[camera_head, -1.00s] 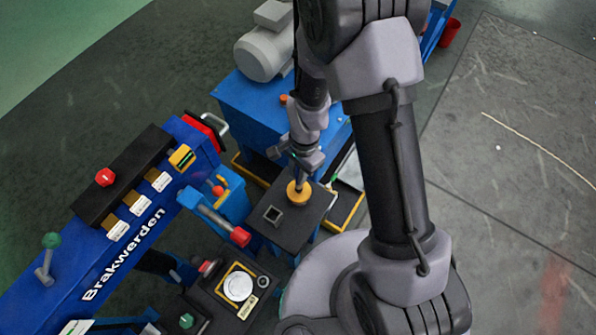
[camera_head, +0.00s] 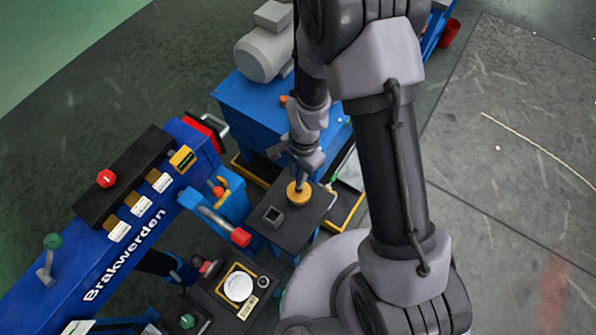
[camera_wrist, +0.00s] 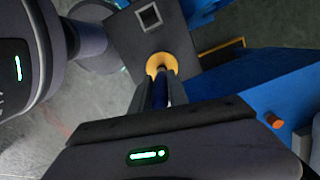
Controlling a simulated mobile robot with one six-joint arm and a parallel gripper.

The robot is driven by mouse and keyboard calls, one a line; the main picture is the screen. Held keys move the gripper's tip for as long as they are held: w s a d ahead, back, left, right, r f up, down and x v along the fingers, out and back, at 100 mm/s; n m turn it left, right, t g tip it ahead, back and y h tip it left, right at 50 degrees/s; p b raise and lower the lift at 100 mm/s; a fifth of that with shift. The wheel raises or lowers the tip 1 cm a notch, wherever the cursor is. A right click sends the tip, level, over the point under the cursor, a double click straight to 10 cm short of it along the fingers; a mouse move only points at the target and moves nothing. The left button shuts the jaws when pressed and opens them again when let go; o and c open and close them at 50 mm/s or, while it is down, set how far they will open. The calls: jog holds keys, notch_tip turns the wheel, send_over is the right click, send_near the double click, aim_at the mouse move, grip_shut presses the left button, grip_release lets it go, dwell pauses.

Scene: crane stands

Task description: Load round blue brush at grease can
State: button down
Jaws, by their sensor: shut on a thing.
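My gripper (camera_wrist: 161,76) points down over a dark stand top and is shut on the blue brush (camera_wrist: 177,91), of which a blue strip shows at the fingers in the wrist view. The grease can, a round yellow piece (camera_wrist: 164,61), lies just past the fingertips in that view. In the head view the same yellow can (camera_head: 298,196) is on the dark stand top, directly under my gripper (camera_head: 299,175). The brush's lower end is hidden by the fingers. I cannot tell how deep it sits in the can.
A square socket (camera_head: 273,216) is beside the can on the stand top (camera_head: 303,229). A blue cabinet with a grey motor (camera_head: 263,55) stands behind. The blue Brakwerden crane beam (camera_head: 130,240) and a red-tipped lever (camera_head: 240,237) are at the left. Open floor is at the right.

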notch_tip(320, 180, up, 7)
jog(key=p, duration=0.5)
jog(key=shift+f, duration=0.3)
